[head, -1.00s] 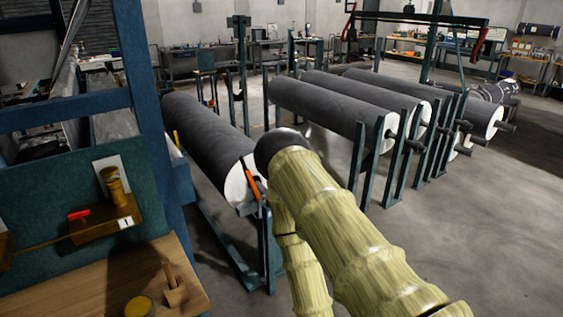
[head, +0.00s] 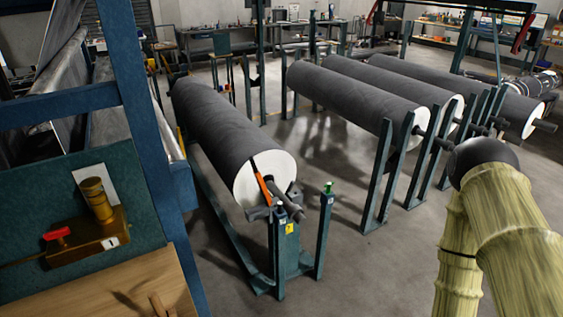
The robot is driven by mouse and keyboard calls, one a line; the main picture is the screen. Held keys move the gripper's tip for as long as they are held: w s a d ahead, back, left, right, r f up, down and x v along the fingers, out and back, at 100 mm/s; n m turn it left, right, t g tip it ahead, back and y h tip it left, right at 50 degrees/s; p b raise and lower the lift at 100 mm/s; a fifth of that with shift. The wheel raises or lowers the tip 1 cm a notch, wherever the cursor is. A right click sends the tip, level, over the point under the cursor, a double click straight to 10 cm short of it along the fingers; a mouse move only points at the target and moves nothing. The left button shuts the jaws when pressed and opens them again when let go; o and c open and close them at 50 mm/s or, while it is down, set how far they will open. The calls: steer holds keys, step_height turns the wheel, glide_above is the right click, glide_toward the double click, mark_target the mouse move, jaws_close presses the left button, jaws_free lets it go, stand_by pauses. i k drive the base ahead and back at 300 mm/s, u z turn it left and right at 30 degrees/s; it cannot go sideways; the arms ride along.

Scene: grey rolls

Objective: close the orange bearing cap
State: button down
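The orange bearing cap (head: 261,184) stands raised and tilted at the near end of the left grey roll (head: 222,125), in front of the roll's white end face. The roll's dark shaft end (head: 287,205) lies just right of the cap's lower end, over the stand (head: 286,246). My arm, in a yellowish sleeve with a dark rounded joint, is at the right, well apart from the cap. My gripper's fingers do not show.
More grey rolls (head: 357,97) rest on stands at the back right. A post with a green top (head: 326,215) stands right of the cap. A blue frame (head: 145,120) and a brass valve block (head: 90,235) are at the left. The floor between stand and arm is clear.

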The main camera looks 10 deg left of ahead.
mark_target(259, 177)
steer(key=u, duration=0.2)
steer(key=i, duration=1)
steer(key=u, duration=0.65)
